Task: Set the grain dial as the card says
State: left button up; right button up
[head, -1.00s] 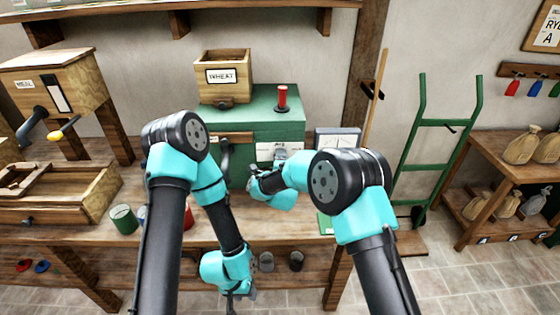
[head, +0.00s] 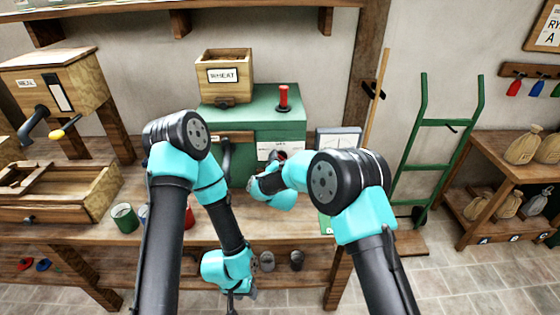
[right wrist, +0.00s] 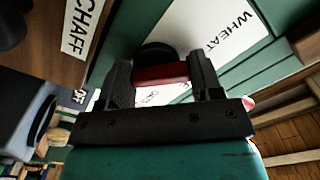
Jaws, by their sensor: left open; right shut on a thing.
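The green mill cabinet (head: 290,128) stands on the bench with a white plate (head: 263,151) on its front. A red dial handle (head: 281,156) shows at that plate, partly hidden by my right arm. In the right wrist view my right gripper (right wrist: 162,78) is shut on the red handle (right wrist: 158,74), with a black round part behind it. The plate (right wrist: 205,35) there reads WHEAT; where the dial points I cannot tell. My left gripper (head: 234,298) is open and low in front of the bench, its fingers barely visible.
A wall card (head: 548,26) shows RY and A. A green cup (head: 125,217) stands at the bench's front left.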

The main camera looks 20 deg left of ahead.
jog(key=shift+f+n, duration=0.1)
jog(key=shift+n, duration=1.2)
jog(key=o, duration=0.9)
jog(key=shift+s, duration=0.1)
jog(key=v, duration=1.2)
